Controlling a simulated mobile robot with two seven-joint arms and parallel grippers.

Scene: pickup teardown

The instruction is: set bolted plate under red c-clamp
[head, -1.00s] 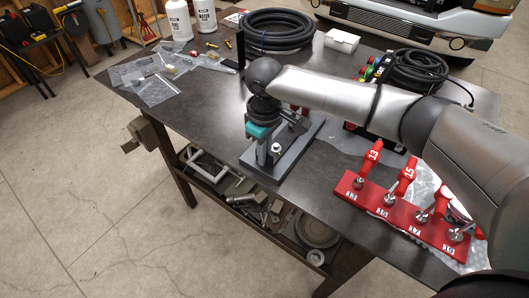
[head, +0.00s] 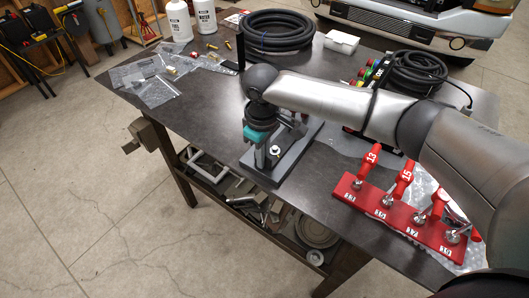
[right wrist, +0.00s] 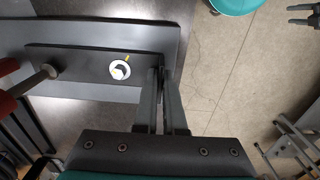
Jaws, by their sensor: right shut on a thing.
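The bolted plate (right wrist: 75,66) is a dark flat bar with a pale bolt standing up from it. It lies over a wider grey base (right wrist: 60,30); I cannot tell whether the two touch. My right gripper (right wrist: 163,82) is shut on the plate's end, on the side away from the clamp. A red part and a metal screw of the red c-clamp (right wrist: 10,102) show at the left of the right wrist view. In the head view, my right gripper (head: 262,157) and arm hide most of the clamp and plate.
A red rack (head: 400,222) with several numbered red-handled clamps stands on the dark table (head: 190,110) at right. Coiled black hose (head: 276,32), bottles, small bags and fittings lie toward the back. The table left of the base is clear.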

